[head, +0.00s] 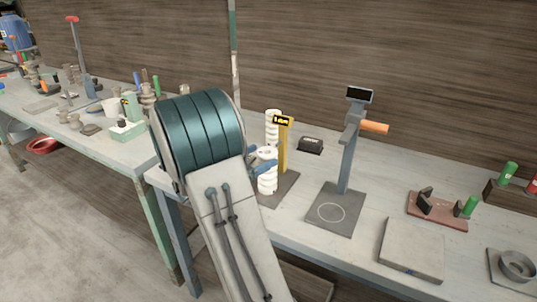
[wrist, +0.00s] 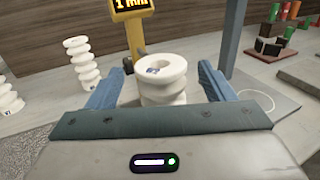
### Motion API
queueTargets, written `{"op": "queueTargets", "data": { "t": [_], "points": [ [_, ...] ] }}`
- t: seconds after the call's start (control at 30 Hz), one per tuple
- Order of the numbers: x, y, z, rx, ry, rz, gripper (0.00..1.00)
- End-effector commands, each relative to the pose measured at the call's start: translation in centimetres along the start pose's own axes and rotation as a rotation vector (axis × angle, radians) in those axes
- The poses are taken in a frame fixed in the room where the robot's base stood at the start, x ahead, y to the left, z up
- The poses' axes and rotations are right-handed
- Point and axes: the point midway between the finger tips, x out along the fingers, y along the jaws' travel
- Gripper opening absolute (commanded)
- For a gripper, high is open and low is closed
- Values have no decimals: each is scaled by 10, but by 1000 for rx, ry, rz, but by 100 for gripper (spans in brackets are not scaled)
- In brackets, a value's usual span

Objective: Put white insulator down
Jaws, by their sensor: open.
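A white ribbed insulator (wrist: 163,82) with a hole in its top and a small blue mark stands between the fingers of my gripper (wrist: 160,88) in the wrist view. The blue fingers are open, with gaps on both sides of it. In the head view the insulator (head: 267,184) appears upright at the dark base plate (head: 285,190) of the yellow gauge (head: 283,146). My gripper (head: 263,160) is around its upper part there, partly hidden by my arm. The insulator's foot is hidden in the wrist view.
Another white insulator (wrist: 84,64) stands behind left, and part of a third (wrist: 8,98) shows at the left edge. A grey stand with an orange handle (head: 374,128) is right of the gauge. A flat slab (head: 412,250) lies at the front right of the bench.

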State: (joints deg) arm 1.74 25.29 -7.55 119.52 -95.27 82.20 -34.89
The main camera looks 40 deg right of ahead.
Motion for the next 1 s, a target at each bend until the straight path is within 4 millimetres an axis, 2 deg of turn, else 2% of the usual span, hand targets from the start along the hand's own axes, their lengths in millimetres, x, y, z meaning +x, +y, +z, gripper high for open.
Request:
{"op": "queueTargets", "data": {
  "t": [0.1,0.3,0.43,0.53,0.67,0.77,0.9,1.0],
  "points": [
    [-28,0,-1,0,1,4,75],
    [-61,0,0,1,0,1,75],
    [-71,-1,0,3,2,-2,75],
    [-74,-10,0,33,41,-26,75],
    [-76,-45,-3,158,192,-117,75],
    [-86,-82,-12,311,368,-225,75],
    [-116,-126,-28,554,620,-398,75],
    [-145,-151,-37,733,793,-531,75]
  ]
}}
